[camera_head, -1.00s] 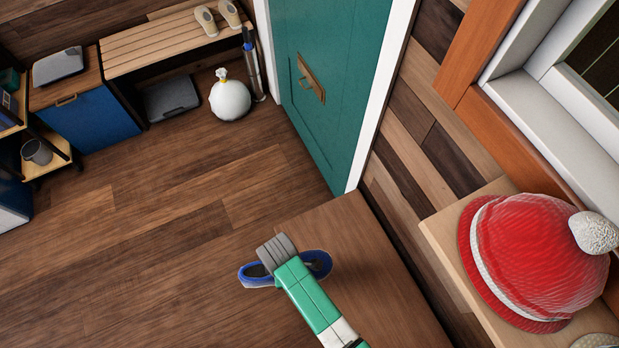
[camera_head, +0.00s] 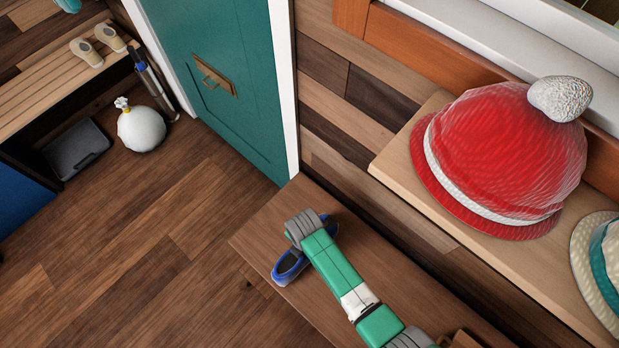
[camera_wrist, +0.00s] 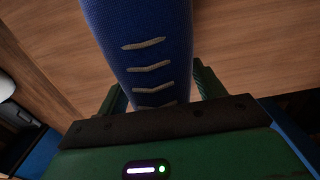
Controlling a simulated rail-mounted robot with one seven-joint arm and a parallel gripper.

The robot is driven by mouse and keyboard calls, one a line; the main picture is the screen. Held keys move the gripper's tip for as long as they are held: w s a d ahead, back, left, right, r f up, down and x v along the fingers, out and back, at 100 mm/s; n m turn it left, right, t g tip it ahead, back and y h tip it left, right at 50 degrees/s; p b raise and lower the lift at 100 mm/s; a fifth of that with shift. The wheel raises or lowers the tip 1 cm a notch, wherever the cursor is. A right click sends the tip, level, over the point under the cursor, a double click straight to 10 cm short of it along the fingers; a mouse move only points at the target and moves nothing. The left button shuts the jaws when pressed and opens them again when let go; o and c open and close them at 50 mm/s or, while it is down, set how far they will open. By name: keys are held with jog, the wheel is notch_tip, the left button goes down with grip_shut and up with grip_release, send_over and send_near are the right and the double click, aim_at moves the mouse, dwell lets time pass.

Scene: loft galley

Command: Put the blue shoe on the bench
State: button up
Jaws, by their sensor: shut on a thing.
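My gripper (camera_head: 298,240) is shut on the blue shoe (camera_head: 286,270), seen from above in the head view. The shoe is blue with a pale sole edge, and my gripper hides its middle. In the wrist view the shoe (camera_wrist: 140,35) shows blue fabric with pale chevron marks between the fingers. A slatted wooden bench (camera_head: 48,95) stands at the upper left, apart from the shoe, with a pair of beige slippers (camera_head: 98,45) at its right end.
A brown wooden top (camera_head: 265,225) appears beneath the shoe; I cannot tell whether they touch. A red bobble hat (camera_head: 500,155) lies on a pale shelf at right. A white round object (camera_head: 142,130) stands near the teal door (camera_head: 225,50).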

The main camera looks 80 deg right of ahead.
jog(key=shift+s+d+f, duration=0.1)
jog(key=shift+s+d, duration=0.05)
jog(key=shift+d, duration=0.8)
jog(key=shift+d+b, duration=0.2)
jog(key=shift+b, duration=0.1)
jog(key=f+b, duration=0.1)
jog(key=f, duration=0.1)
jog(key=d+f+b, duration=0.1)
jog(key=f+b, duration=0.1)
jog(key=shift+s+a+r, duration=0.1)
jog(key=shift+a+r, duration=0.05)
jog(key=shift+r, duration=0.05)
jog(key=shift+f, duration=0.15)
jog(key=o, duration=1.1)
notch_tip(320, 180, up, 12)
jog(key=p, duration=0.6)
jog(key=shift+r, duration=0.2)
